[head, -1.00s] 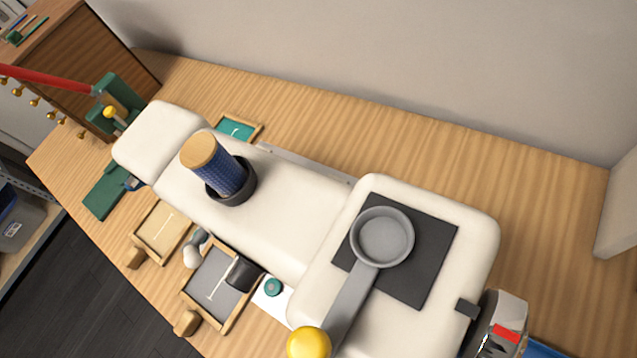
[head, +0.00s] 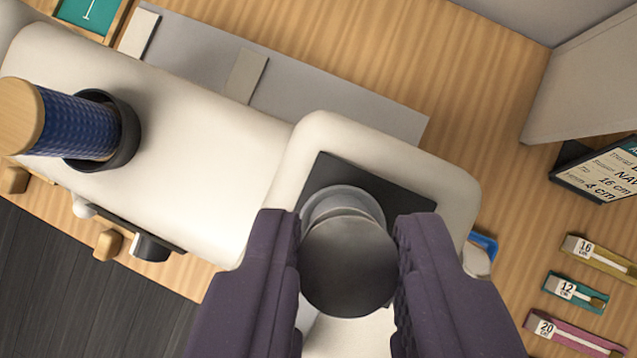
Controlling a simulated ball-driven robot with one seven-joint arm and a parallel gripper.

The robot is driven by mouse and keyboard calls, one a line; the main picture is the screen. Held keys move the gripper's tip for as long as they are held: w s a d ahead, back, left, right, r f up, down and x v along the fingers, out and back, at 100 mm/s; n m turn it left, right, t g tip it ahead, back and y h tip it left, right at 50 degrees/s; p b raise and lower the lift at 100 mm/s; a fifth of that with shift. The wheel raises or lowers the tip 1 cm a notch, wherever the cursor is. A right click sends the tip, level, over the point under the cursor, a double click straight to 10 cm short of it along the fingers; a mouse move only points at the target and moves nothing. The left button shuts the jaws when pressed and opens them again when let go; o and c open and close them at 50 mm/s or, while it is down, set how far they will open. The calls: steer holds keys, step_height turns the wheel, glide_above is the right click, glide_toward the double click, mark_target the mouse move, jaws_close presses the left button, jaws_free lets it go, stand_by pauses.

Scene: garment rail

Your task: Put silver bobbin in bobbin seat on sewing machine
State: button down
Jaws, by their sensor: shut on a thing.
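The white sewing machine (head: 195,140) lies across the picture. On its right block, a dark square plate (head: 400,198) carries a round grey cup (head: 340,194), which looks like the bobbin seat. My gripper (head: 348,258) is shut on a grey metallic round piece, the silver bobbin (head: 350,272), one padded purple finger on each side. The bobbin is in front of the seat in this view and overlaps its lower part. The inside of the seat is hidden, and I cannot tell how far the bobbin is from it.
A blue spool with a wooden top (head: 75,125) stands in a dark holder on the left. Labelled coloured strips (head: 575,292) and a dark sign (head: 603,170) are at right. A grey wall panel (head: 585,90) rises at upper right. Wooden table (head: 370,50) is clear at the top.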

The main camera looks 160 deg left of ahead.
mark_target(345, 269)
step_height(345, 269, down, 3)
steer(key=shift+b, duration=0.45)
steer(key=shift+r, duration=0.2)
steer(key=shift+f+b, duration=0.4)
steer(key=shift+f, duration=0.05)
steer(key=shift+f, duration=0.2)
steer(key=c, duration=0.9)
jaws_free()
steer(key=p+v, duration=0.2)
steer(key=v, duration=0.4)
steer(key=p+v, duration=0.2)
steer(key=v, duration=0.5)
steer(key=shift+w+a+r, duration=0.15)
steer(key=shift+w+r, duration=0.05)
steer(key=shift+r, duration=0.05)
